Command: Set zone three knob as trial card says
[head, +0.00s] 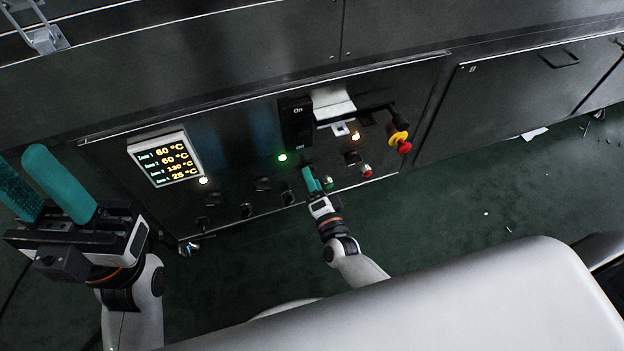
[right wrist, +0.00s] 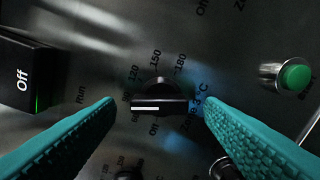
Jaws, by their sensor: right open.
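The zone three knob (right wrist: 160,104) is black with a white line on its bar, which lies level across the right wrist view. My right gripper (right wrist: 159,102) is open, with one teal finger on each side of the knob and gaps between. In the head view my right gripper (head: 318,182) is at the panel's lower edge and hides this knob. My left gripper (head: 24,160) is open and empty at far left. I cannot make out a readable trial card.
A display (head: 166,158) reads 60, 60, 130 and 25 °C. A black switch box (head: 296,122), a pale bracket-like piece (head: 332,103) and a red-yellow emergency stop (head: 399,137) are on the panel. A green button (right wrist: 296,75) is right of the knob.

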